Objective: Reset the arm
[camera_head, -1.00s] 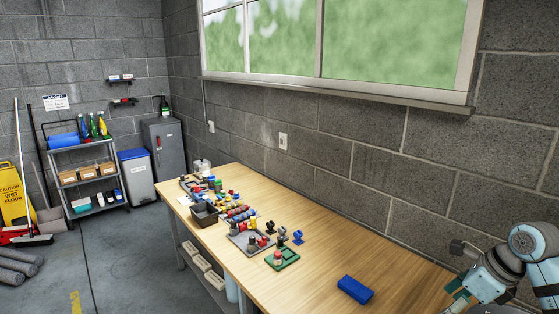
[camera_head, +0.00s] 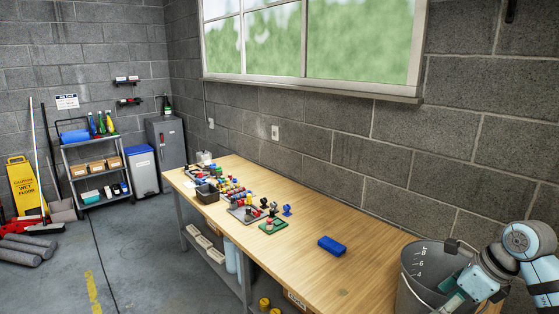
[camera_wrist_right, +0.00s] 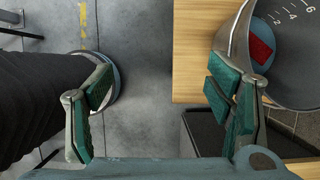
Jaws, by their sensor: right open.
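My right arm comes in from the right edge in the head view. Its teal-padded right gripper (camera_head: 452,298) overlaps the grey bucket there and is partly cut off by the lower edge. In the right wrist view the right gripper (camera_wrist_right: 165,92) has its two fingers wide apart with nothing between them. The grey bucket (camera_head: 415,262), with white scale marks, also shows in the right wrist view (camera_wrist_right: 235,40) beside the right-hand finger; I cannot tell if they touch. A red piece (camera_wrist_right: 260,50) and a blue one are inside it. My left gripper is not in view.
A wooden table (camera_head: 370,250) runs along the wall. A blue block (camera_head: 332,244) lies on it, with a green tray (camera_head: 273,226) and several small coloured parts farther back. Yellow round objects (camera_head: 265,303) show below. Bare floor (camera_wrist_right: 150,60) lies beneath the open gripper.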

